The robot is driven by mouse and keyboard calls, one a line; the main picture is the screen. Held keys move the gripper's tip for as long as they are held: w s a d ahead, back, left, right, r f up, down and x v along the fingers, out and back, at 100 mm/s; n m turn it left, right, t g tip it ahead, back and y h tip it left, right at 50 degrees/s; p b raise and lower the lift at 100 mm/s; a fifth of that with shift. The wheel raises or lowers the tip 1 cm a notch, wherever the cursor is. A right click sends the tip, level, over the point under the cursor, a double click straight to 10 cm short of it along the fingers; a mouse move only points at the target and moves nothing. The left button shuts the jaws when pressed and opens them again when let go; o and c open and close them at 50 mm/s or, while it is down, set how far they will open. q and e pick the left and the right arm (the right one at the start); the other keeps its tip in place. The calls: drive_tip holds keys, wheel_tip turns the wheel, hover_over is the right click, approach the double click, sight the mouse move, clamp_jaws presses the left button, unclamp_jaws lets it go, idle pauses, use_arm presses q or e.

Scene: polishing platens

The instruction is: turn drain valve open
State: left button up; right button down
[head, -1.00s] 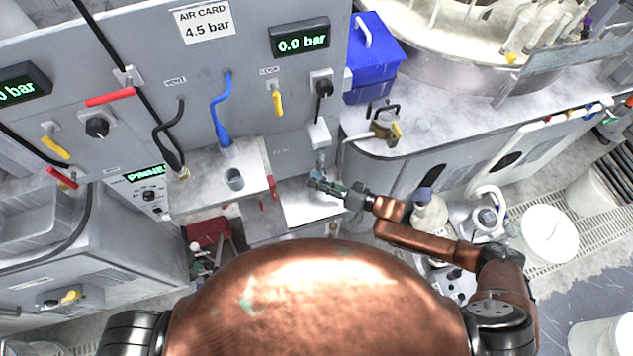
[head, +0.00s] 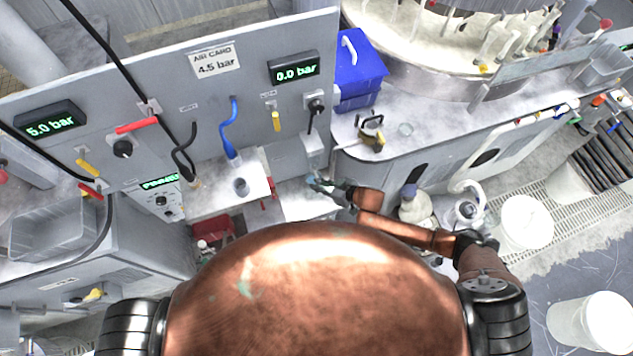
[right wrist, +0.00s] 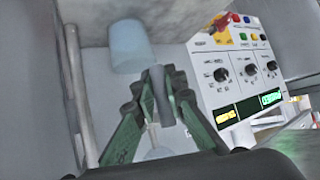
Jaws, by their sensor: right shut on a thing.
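My right gripper (head: 318,184) reaches in under a small pale box-shaped fitting (head: 312,148) at the lower right of the grey panel. In the right wrist view, its green fingers (right wrist: 162,92) are shut on a small grey, rounded piece, which looks like a valve handle (right wrist: 161,105). The fingers hide much of this piece, so I cannot tell its turn angle or be sure that it is the drain valve. A pale blue cylinder (right wrist: 130,45) hangs just behind and above the fingertips. My left gripper is not in view.
The grey panel (head: 200,100) carries hoses, levers and a 0.0 bar display (head: 293,67).

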drive_tip(key=shift+d+h+p, duration=0.15)
drive_tip(key=shift+h+p, duration=0.2)
drive_tip(key=shift+h, duration=0.05)
drive_tip(key=c, duration=2)
unclamp_jaws()
drive_tip(key=shift+o, duration=0.2)
drive_tip(key=v, duration=1.2)
drive_tip(key=shift+f, duration=0.1)
